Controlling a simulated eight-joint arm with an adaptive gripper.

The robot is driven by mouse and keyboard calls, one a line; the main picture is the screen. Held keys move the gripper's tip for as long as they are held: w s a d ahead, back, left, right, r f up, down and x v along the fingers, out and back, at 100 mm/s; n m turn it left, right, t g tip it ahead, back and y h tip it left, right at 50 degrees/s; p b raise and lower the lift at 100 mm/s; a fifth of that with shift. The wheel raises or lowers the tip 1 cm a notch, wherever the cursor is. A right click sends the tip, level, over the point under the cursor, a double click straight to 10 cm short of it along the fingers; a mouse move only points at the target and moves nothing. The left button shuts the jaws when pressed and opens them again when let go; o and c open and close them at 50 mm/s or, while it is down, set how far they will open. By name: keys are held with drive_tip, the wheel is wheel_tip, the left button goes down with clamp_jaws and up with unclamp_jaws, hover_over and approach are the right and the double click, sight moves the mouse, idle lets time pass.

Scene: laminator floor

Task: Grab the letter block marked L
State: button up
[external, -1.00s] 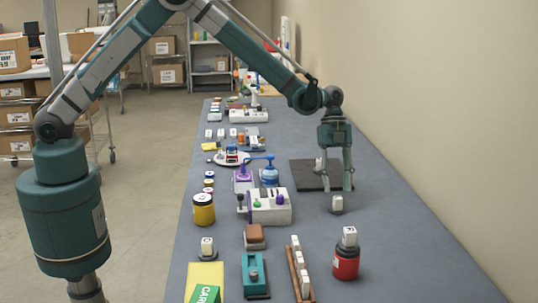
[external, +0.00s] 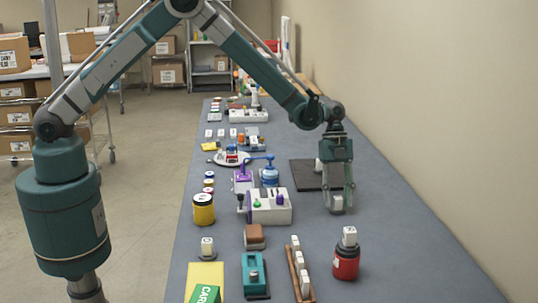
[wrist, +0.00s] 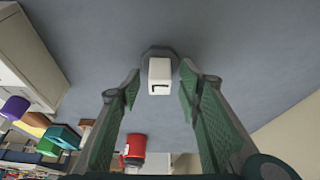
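A small white letter block (wrist: 159,72) sits on a dark grey round base on the table. Its near face carries a dark mark that looks like an L, seen turned. In the external view the block (external: 337,203) shows low between my fingers. My gripper (wrist: 159,82) is open, with one green-padded finger on each side of the block and a visible gap at both sides. In the external view my gripper (external: 338,207) points down around the block.
A wooden rack (external: 293,275) holds more blocks. A white machine (external: 272,209) stands to the left, a dark mat (external: 304,174) behind. The table's right side is clear.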

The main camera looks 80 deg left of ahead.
sight(338, 197)
idle(0.4)
clamp_jaws()
drive_tip(key=shift+r, duration=0.1)
drive_tip(key=shift+r, duration=4.95)
